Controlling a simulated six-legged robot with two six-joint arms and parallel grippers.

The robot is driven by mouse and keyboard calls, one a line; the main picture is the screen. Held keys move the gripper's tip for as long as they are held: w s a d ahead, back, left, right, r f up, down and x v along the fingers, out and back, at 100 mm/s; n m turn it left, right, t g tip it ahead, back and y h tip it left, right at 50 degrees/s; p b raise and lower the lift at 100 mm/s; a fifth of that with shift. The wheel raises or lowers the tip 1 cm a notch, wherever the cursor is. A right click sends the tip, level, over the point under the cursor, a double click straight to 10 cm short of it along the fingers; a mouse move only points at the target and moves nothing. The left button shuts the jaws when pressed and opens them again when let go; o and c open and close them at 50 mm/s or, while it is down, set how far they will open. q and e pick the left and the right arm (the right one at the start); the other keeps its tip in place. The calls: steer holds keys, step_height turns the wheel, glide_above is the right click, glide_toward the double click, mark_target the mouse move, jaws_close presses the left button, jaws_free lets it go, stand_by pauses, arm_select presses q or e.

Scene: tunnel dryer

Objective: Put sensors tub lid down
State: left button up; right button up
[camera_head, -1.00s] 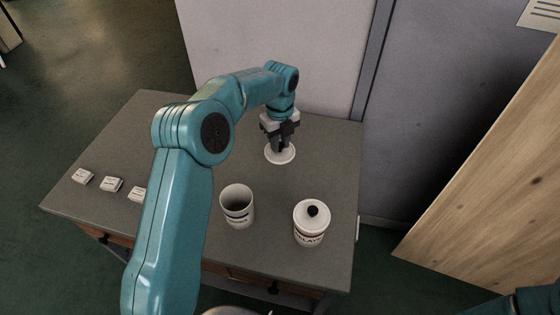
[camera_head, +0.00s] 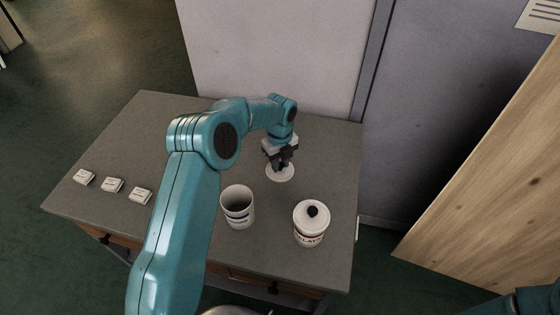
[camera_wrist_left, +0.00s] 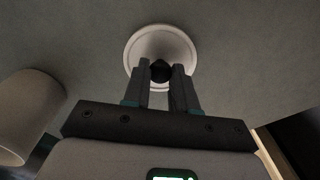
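A round white lid (camera_head: 280,174) with a dark knob is at the right rear of the table (camera_head: 150,125). My left gripper (camera_head: 279,165) is above it, fingers shut on the knob. In the left wrist view the knob sits between the fingertips, with the lid (camera_wrist_left: 160,38) level beyond them. I cannot tell whether the lid touches the table or is slightly above it. An open white tub (camera_head: 238,208) stands upright in front of the lid; its label is too small to read. My right gripper is out of view.
A lidded white tub (camera_head: 310,224) with a black knob stands at the table's right front. Several small white boxes (camera_head: 112,185) lie in a row at the left. The table's rear left is clear. A wall panel (camera_head: 280,45) rises behind the table.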

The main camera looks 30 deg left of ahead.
arm_select(q)
steer(key=o, duration=0.4)
steer(key=shift+f, duration=0.1)
steer(key=shift+c, duration=0.2)
steer(key=shift+r+p, duration=0.3)
steer(key=shift+r, duration=0.1)
step_height(320, 180, up, 12)
steer(key=b, duration=0.1)
steer(key=shift+f, duration=0.15)
